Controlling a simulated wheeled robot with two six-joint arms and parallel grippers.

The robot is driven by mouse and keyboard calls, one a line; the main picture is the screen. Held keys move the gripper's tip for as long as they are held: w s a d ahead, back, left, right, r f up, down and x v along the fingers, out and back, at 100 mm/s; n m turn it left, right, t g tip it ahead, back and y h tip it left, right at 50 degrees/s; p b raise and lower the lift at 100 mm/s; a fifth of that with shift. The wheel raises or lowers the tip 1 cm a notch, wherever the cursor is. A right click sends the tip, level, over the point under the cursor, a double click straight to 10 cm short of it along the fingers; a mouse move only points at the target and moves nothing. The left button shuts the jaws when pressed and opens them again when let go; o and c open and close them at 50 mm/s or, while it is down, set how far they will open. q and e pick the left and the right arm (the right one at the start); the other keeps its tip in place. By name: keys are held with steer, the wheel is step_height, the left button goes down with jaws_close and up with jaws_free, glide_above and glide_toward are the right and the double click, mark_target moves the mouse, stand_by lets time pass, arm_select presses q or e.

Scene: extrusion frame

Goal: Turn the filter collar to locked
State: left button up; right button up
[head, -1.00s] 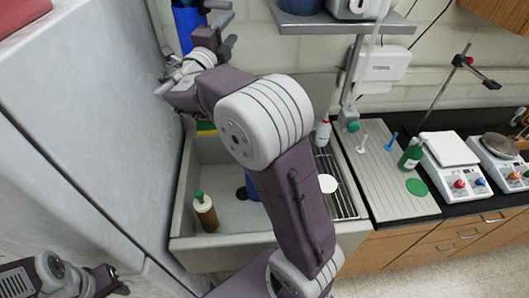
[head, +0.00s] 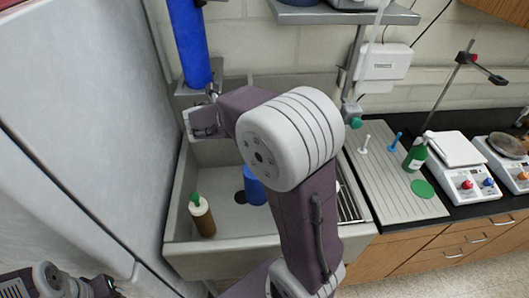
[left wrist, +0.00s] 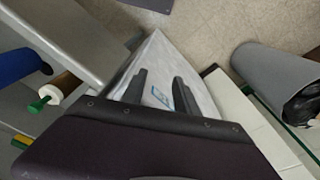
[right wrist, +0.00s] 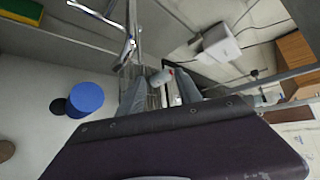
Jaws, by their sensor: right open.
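A tall blue cylinder (head: 188,42), which looks like the filter housing, stands upright against the wall behind the sink in the head view. Its top runs out of the picture, and I cannot make out a collar or its position. My right gripper (head: 211,92) is just below and right of this cylinder, partly hidden by its own wrist. In the right wrist view its fingers (right wrist: 158,80) are apart with nothing held. My left gripper (head: 108,285) is low at the bottom left, far from the cylinder. In the left wrist view its fingers (left wrist: 160,85) are apart and empty.
The sink (head: 185,215) holds a brown bottle with a green cap (head: 202,215) and a short blue cylinder (head: 254,188). A grey cabinet side (head: 75,120) bounds the left. A drainboard (head: 385,185), green bottle (head: 416,155) and balance (head: 465,170) are at right.

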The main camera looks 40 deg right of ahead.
steer(key=s+a+f+m+g+y+b, duration=0.1)
steer(key=s+a+f+m+g+y, duration=0.1)
steer(key=s+f+m, duration=0.3)
step_height(320, 180, down, 4)
steer(key=shift+s+a+f+m+y, duration=0.15)
steer(key=shift+s+a+m+y, duration=0.15)
steer(key=shift+s+a+y, duration=0.1)
